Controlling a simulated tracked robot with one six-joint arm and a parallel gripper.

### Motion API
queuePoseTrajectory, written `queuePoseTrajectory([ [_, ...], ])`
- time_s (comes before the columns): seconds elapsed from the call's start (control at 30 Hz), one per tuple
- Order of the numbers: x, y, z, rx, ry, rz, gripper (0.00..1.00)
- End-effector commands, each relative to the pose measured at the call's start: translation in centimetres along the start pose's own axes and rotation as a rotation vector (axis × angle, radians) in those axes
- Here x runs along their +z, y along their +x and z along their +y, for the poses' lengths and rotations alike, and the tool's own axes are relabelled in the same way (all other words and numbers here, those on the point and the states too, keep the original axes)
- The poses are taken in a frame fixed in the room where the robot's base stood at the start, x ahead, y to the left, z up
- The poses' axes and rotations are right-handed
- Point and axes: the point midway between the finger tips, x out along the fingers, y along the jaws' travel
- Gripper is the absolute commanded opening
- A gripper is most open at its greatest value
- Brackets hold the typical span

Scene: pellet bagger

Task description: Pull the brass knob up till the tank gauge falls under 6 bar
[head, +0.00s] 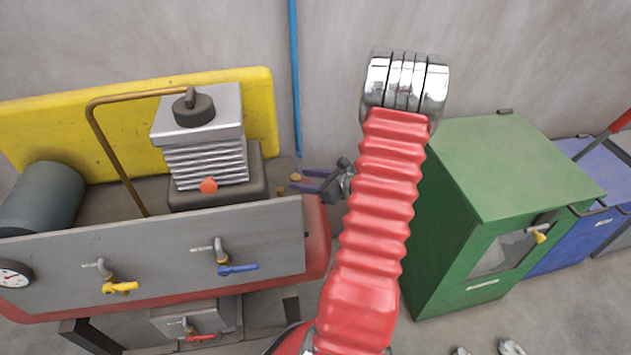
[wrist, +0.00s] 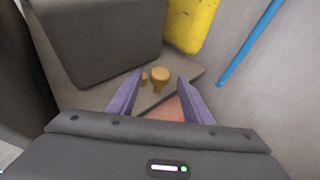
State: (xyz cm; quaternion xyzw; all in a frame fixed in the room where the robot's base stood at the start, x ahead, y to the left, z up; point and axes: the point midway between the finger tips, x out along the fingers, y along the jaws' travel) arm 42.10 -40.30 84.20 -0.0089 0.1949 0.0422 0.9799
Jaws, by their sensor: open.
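A brass knob (wrist: 160,75) stands on the grey deck beside the compressor, with a smaller brass piece (wrist: 144,79) next to it. In the head view the brass knob (head: 296,177) shows just off my fingertips. My gripper (head: 300,181) is open and comes from the right. In the wrist view my gripper (wrist: 161,79) has its two purple fingers on either side of the knob's line, with nothing held. I cannot tell whether the knob is fully between the fingers. The round gauge (head: 13,274) is at the left edge, too small to read.
The compressor block (head: 205,160) and a bent copper pipe (head: 97,130) stand left of my gripper. A grey panel (head: 150,262) carries yellow and blue handled valves. A blue pipe (head: 294,80) runs down the wall. A green cabinet (head: 500,170) stands right.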

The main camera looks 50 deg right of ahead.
Motion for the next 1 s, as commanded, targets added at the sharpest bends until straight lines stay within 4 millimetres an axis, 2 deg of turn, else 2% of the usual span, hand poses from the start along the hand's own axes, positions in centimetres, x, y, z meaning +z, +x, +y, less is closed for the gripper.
queuePoseTrajectory([
  [0.2, -0.04, 1.49, 0.00, 0.000, 0.001, 0.001, 0.45],
  [0.5, -0.04, 1.56, -0.03, -0.001, 0.001, 0.000, 0.45],
  [1.0, -0.05, 1.50, -0.06, -0.002, 0.001, 0.000, 0.10],
])
